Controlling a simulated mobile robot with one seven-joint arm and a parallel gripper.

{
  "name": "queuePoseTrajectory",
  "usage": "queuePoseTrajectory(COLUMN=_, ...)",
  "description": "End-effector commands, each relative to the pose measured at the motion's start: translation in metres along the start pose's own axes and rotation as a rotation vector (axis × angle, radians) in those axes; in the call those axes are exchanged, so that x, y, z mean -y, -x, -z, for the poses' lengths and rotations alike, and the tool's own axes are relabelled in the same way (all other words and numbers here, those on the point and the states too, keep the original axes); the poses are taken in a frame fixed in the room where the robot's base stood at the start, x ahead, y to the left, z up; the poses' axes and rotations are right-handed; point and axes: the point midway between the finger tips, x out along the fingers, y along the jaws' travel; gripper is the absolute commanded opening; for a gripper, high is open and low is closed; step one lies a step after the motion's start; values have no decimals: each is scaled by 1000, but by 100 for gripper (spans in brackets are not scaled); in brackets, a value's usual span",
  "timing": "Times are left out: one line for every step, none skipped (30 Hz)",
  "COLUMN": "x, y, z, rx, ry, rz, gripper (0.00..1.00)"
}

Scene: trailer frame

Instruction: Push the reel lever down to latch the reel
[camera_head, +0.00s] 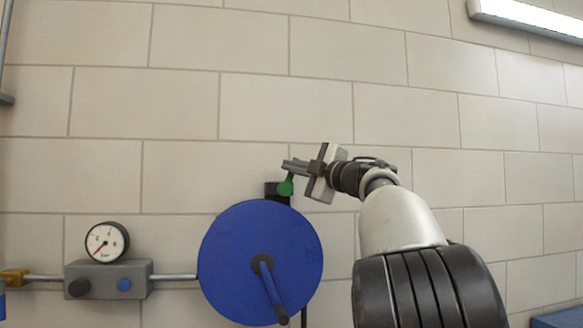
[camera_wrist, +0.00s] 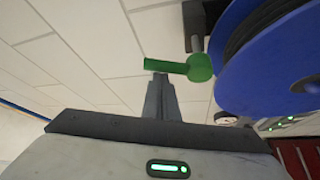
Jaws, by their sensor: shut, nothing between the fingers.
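The green lever (camera_head: 287,186) sits at the top of the reel beside a dark block (camera_head: 275,192). In the wrist view the green lever (camera_wrist: 175,67) points left from its round end, next to the rim of the blue reel (camera_wrist: 235,85). My gripper (camera_head: 288,164) is shut and empty, with its fingertips at the lever's upper part. In the wrist view my gripper (camera_wrist: 160,78) has its tips right at the lever's free end; I cannot tell whether they touch.
A pressure gauge (camera_head: 106,242) stands on a grey block (camera_head: 108,279) left of the reel, joined by a pipe (camera_head: 175,277). A lamp (camera_head: 530,17) is at the upper right. The wall above and around the lever is clear.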

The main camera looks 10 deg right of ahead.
Motion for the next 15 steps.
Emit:
queuePoseTrajectory(x=0, y=0, z=0, rx=0, ry=-10, rz=-6, gripper=0)
queuePoseTrajectory(x=0, y=1, z=-1, rx=0, ry=-18, rz=-11, gripper=0)
queuePoseTrajectory(x=1, y=1, z=-1, rx=1, ry=-33, rz=-18, gripper=0)
queuePoseTrajectory(x=1, y=2, z=-2, rx=0, ry=-46, rz=-27, gripper=0)
queuePoseTrajectory(x=0, y=2, z=-2, rx=0, ry=-60, rz=-35, gripper=0)
queuePoseTrajectory(x=1, y=2, z=-2, rx=-1, ry=-76, rz=-44, gripper=0)
queuePoseTrajectory(x=0, y=2, z=-2, rx=0, ry=-84, rz=-49, gripper=0)
queuePoseTrajectory(x=0, y=2, z=-2, rx=0, ry=-90, rz=-53, gripper=0)
queuePoseTrajectory(x=0, y=2, z=-3, rx=0, ry=-98, rz=-58, gripper=0)
queuePoseTrajectory(x=0, y=2, z=-3, rx=1, ry=-105, rz=-62, gripper=0)
queuePoseTrajectory(x=0, y=2, z=-4, rx=1, ry=-112, rz=-66, gripper=0)
queuePoseTrajectory(x=0, y=2, z=-4, rx=1, ry=-122, rz=-71, gripper=0)
queuePoseTrajectory(x=0, y=3, z=-4, rx=1, ry=-130, rz=-76, gripper=0)
queuePoseTrajectory(x=0, y=3, z=-4, rx=1, ry=-139, rz=-81, gripper=0)
queuePoseTrajectory(x=1, y=3, z=-5, rx=1, ry=-150, rz=-87, gripper=0)
